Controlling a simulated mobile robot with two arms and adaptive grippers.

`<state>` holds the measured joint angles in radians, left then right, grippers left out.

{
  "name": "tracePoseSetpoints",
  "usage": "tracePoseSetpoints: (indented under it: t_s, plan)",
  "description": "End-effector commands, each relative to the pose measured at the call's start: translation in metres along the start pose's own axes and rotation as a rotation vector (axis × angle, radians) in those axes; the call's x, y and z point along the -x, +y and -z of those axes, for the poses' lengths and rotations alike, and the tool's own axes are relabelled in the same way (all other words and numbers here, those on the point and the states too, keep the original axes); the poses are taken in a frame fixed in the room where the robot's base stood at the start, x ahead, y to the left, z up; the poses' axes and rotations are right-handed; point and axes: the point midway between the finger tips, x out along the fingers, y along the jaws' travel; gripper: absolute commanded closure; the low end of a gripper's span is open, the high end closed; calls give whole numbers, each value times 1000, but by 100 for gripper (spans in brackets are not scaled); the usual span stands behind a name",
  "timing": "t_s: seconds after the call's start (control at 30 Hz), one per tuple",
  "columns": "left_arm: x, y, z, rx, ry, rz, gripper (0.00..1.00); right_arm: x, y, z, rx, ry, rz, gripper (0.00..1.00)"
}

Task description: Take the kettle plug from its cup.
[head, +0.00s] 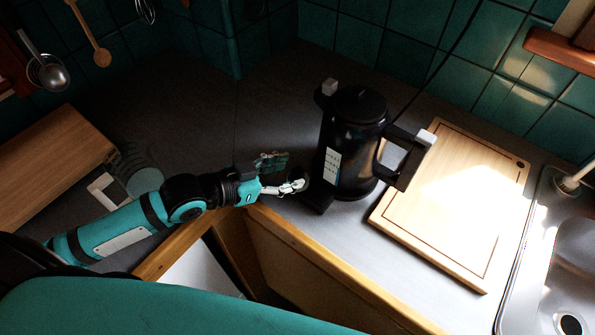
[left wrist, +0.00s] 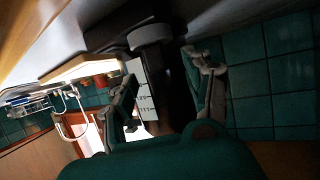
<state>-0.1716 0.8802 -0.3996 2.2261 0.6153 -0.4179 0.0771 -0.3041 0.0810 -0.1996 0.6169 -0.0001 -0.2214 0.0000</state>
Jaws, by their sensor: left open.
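A black kettle (head: 358,135) stands on the grey counter, with a white label on its side and a handle to the right. A dark low block (head: 319,196) is at its left foot. A small grey piece (head: 329,87) sits atop a dark part at its upper left. I cannot make out for certain which piece is the plug or its cup. My left gripper (head: 283,174) is open and empty, just left of the kettle. In the left wrist view its fingers (left wrist: 165,95) are spread, with the kettle's white label (left wrist: 139,90) showing between them. My right gripper is out of view.
A wooden cutting board (head: 455,200) lies right of the kettle, beside the steel sink (head: 560,270). A wooden board (head: 50,155) is at the left, near a clear round item (head: 140,175). Utensils hang at the upper left. The counter behind my left gripper is clear.

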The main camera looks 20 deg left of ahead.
Motion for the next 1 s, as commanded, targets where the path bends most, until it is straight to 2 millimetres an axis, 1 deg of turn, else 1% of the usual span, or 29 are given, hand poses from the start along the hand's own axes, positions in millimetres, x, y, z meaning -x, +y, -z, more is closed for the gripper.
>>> tracePoseSetpoints:
  t_s: [0.03, 0.1, 0.2, 0.3, 0.47, 0.5, 0.87, 0.9, 1.0]
  plan:
    - [-8, 0, 5, 5, 5, 2, 48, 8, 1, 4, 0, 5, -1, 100]
    - [-18, 1, 4, 2, 4, 2, 48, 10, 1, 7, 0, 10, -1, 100]
    - [-29, 1, 2, 0, 2, 2, 48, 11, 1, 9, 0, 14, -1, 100]
    - [-33, 2, 1, -1, 1, 1, 48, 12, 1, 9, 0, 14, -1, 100]
    - [-33, 2, 0, -1, 0, 1, 48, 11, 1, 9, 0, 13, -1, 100]
    - [-33, 2, 0, -1, 0, 1, 49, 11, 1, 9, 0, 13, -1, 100]
    - [-33, 2, 0, -1, 0, 1, 96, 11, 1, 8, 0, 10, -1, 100]
    - [-33, 2, 0, 0, 1, 0, 98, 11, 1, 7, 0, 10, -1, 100]
    - [-33, 2, 0, 0, 1, 0, 98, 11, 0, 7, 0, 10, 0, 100]
